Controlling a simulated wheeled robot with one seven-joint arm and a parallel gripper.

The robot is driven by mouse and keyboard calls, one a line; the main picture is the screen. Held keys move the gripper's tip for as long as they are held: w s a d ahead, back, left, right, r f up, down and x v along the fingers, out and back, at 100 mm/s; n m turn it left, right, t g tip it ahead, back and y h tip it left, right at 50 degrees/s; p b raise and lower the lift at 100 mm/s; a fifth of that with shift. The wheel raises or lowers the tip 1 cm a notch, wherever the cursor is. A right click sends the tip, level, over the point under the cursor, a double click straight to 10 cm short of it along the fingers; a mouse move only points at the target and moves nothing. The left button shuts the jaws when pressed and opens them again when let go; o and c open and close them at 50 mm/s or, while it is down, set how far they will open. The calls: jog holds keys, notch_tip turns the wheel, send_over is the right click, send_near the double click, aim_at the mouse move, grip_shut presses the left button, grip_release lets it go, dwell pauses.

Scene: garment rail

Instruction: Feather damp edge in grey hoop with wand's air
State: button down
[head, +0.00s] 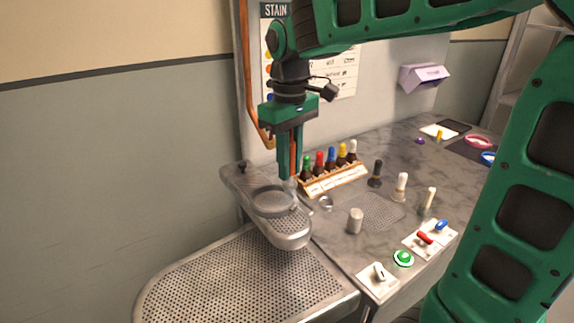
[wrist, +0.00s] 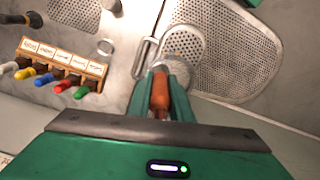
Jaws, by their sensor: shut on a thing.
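My gripper (head: 290,165) is shut on the orange-brown wand (head: 293,152), which points down. In the wrist view the wand (wrist: 160,92) stands between the two green fingers. Its lower end is over or at the small grey pressing board (head: 290,235), near the grey hoop (head: 256,206) on top of it. A pale, translucent patch shows around the wand's lower end. The cloth inside the hoop looks grey; I cannot make out a damp edge. In the wrist view the fingers and wand hide part of the board (wrist: 186,45).
A wooden rack (head: 335,183) of several coloured-cap bottles stands close right of my gripper. A grey cylinder (head: 355,221), loose bottles and a switch panel (head: 425,240) occupy the counter. A perforated table (head: 230,285) lies below the board. Pink (head: 479,142) and blue hoops lie far right.

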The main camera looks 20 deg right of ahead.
jog(key=shift+w, duration=0.15)
jog(key=shift+w+d, duration=0.1)
jog(key=shift+w, duration=1)
jog(key=shift+r, duration=0.1)
notch_tip(320, 180, up, 7)
dwell(0.3)
dwell(0.4)
